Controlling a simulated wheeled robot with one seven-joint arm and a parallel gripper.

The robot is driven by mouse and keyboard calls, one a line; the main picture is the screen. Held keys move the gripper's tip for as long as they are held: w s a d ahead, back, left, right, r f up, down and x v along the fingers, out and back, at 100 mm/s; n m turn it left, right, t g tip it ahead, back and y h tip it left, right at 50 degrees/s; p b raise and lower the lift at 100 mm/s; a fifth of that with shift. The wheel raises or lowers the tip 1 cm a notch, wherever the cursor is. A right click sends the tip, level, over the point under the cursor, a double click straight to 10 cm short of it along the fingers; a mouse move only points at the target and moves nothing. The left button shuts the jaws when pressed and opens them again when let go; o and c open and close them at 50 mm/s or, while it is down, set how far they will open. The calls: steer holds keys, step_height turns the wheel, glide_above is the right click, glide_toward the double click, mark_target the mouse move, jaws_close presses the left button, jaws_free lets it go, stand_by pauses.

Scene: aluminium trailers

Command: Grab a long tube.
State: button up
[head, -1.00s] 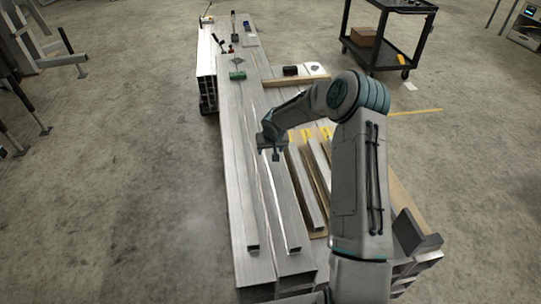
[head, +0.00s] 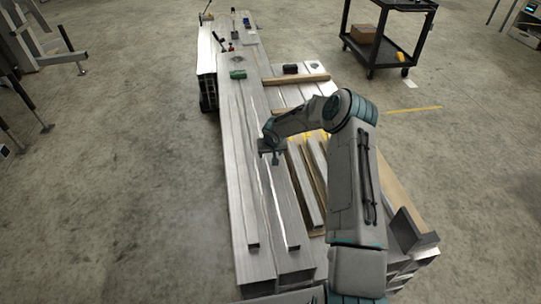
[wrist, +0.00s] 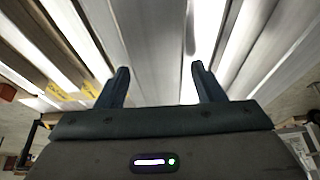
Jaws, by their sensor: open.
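Long aluminium tubes lie lengthwise on the trailer bed (head: 240,210). One slim tube (head: 250,225) has its open square end towards me. A second slim tube (head: 287,225) lies to its right, with its end also near me. My gripper (head: 274,159) is over the far part of the right-hand tube. In the wrist view my gripper (wrist: 160,78) has its two fingers apart, pointing down at the tubes. A grey tube face (wrist: 148,35) shows between the fingers, with nothing held. I cannot tell the height of the gripper above it.
Shorter bars and wooden planks with yellow marks (head: 318,170) lie right of the tubes, partly behind my arm. Small tools and a green block (head: 238,74) sit at the far end. A black cart (head: 375,45) stands back right.

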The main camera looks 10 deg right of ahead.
jaws_close()
steer(key=shift+r, duration=0.1)
steer(key=shift+w+r, duration=0.1)
steer(key=shift+r+b, duration=0.4)
steer(key=shift+r, duration=0.45)
step_height(320, 180, up, 2)
steer(key=shift+r+b, duration=0.15)
steer(key=shift+b, duration=0.25)
steer(key=w+r, duration=0.1)
steer(key=w, duration=0.1)
steer(key=w+r+b, duration=0.1)
steer(key=w+r, duration=0.1)
steer(key=w, duration=0.1)
steer(key=w+r, duration=0.1)
steer(key=w, duration=0.1)
steer(key=shift+w+a+r+b, duration=0.15)
steer(key=shift+w+a+b, duration=0.15)
steer(key=shift+a+b, duration=0.1)
steer(key=shift+w+a+r+b, duration=0.1)
steer(key=shift+w+r, duration=0.3)
steer(key=shift+w, duration=0.25)
steer(key=shift+w+r+b, duration=0.15)
steer(key=shift+w+r, duration=0.25)
steer(key=shift+w, duration=0.2)
steer(key=shift+w+a+r+b, duration=0.1)
steer(key=shift+w+r, duration=0.3)
steer(key=shift+w, duration=0.25)
